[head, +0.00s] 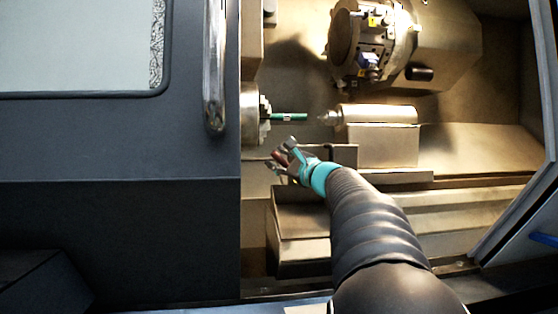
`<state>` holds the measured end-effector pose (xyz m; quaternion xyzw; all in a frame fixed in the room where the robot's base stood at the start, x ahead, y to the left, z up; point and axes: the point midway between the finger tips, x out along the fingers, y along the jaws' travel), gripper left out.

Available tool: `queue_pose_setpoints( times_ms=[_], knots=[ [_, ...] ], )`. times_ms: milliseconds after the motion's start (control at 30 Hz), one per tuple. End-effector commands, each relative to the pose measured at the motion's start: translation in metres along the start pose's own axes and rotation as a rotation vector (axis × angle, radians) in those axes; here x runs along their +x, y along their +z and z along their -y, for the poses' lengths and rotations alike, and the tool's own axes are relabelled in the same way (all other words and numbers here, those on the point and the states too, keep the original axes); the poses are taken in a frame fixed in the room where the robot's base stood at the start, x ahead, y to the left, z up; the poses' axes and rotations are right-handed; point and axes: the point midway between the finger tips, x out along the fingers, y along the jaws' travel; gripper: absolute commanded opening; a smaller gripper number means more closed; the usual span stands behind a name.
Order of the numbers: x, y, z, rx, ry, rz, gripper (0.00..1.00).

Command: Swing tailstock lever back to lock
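The tailstock (375,114) is a bright metal cylinder on a block in the middle of the machine, with its pointed centre (329,118) facing left. I cannot make out a lever on it. My gripper (281,152) with its teal wrist is below and left of the tailstock, below the green workpiece and apart from both. Its fingers point up and left. A small dark red patch shows between them; whether it is a held thing or part of the gripper is too small to tell.
A green bar (290,117) sticks out of the chuck (256,114) toward the tailstock centre. The tool turret (372,42) hangs above the tailstock. The dark door (120,150) bounds the opening at left, with a vertical handle (214,70).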

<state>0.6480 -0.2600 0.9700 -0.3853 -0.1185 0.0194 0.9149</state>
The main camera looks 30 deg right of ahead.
Motion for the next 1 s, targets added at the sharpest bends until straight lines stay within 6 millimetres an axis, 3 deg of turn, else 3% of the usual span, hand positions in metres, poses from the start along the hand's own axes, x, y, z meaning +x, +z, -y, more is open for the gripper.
queue_pose_setpoints(
  times_ms=[267,700,1000],
  knots=[
    [-0.011,0.0,0.001,-0.001,-0.001,-0.002,0.44],
    [-0.092,0.0,0.001,0.0,-0.002,-0.003,0.44],
    [-0.119,-0.001,0.0,0.0,0.0,-0.001,0.44]
  ],
)
